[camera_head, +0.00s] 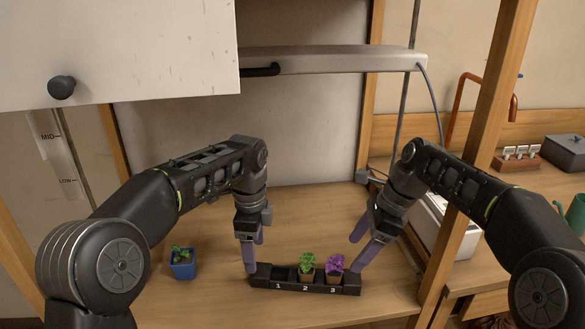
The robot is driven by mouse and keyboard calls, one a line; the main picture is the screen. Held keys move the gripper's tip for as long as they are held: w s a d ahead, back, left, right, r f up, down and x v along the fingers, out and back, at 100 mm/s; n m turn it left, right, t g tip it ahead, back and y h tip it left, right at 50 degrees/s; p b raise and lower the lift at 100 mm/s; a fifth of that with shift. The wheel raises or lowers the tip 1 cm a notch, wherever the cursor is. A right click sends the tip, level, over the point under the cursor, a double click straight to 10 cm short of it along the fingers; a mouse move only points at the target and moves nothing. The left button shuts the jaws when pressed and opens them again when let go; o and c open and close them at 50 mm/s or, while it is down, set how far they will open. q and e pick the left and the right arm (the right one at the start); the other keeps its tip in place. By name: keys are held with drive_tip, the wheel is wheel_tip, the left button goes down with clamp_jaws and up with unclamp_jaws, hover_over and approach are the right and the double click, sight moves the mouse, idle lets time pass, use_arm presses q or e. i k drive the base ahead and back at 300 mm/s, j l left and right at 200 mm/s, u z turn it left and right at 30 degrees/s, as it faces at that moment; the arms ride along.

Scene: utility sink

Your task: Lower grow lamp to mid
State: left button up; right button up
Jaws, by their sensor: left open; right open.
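The grow lamp (330,60) is a long grey bar across the top, with a black handle (262,70) at its left part and a cable at its right end. A white panel hides its left end. A MID label (48,137) and a LOW label (68,182) are on the wall at the left. My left gripper (254,255) is open at the left end of a black tray, well below the lamp. My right gripper (361,255) is open at the tray's right end. I cannot tell whether either touches the tray.
The numbered black tray (262,281) holds a green plant (307,264) and a purple plant (334,266) in small pots. A blue pot (183,264) with a plant stands to the left. A white panel with a knob (61,87) hangs upper left. A wooden post (495,90) stands right.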

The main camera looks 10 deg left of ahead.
sight(268, 61)
drive_tip(key=k, duration=1)
